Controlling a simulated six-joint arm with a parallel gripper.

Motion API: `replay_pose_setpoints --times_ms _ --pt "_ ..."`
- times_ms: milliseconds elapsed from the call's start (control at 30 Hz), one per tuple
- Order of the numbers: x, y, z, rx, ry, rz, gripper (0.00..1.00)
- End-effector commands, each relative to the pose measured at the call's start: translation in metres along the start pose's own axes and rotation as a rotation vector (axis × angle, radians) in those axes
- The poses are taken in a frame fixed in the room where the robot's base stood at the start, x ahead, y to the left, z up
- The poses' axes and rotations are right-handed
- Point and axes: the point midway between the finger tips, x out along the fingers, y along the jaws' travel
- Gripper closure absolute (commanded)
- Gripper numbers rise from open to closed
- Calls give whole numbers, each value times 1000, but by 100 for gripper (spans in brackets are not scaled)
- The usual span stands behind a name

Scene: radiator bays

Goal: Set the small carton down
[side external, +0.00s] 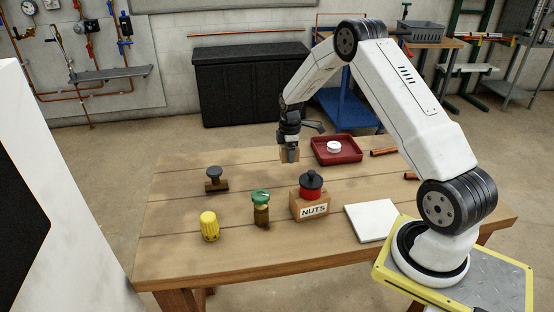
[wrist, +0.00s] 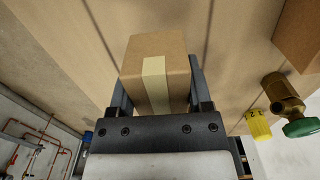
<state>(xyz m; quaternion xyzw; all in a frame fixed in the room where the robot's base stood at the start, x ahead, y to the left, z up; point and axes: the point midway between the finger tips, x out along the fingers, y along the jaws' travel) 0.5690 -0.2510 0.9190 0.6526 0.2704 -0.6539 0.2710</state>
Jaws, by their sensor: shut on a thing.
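The small carton (wrist: 140,62) is a brown cardboard box with a pale tape strip. It fills the middle of the wrist view, between the two fingers. My gripper (wrist: 157,82) is shut on it. In the side external view my gripper (side external: 291,152) points down over the far part of the wooden table (side external: 180,262). The carton shows only as a small brown patch between the fingers there. Its underside is hidden, and I cannot tell how far it is above the table.
A red tray (side external: 351,158) holding a white round piece is right of my gripper. A NUTS box (side external: 312,209) with a red-and-black item, a green-capped brass valve (side external: 261,208), a yellow knob (side external: 209,226), a dark-knobbed stamp (side external: 215,180) and a white pad (side external: 371,220) stand nearer. Bare wood lies left.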

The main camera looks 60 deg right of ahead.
Motion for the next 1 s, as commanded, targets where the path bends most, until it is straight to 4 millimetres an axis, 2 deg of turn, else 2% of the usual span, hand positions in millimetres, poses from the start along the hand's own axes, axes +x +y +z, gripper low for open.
replay_pose_setpoints --times_ms 133,467,767,1000 --pt "16 0 0 0 0 -1 97" --pt "25 0 0 0 0 -1 97" --pt "54 0 0 0 0 -1 97" --pt "57 0 0 0 1 2 97"
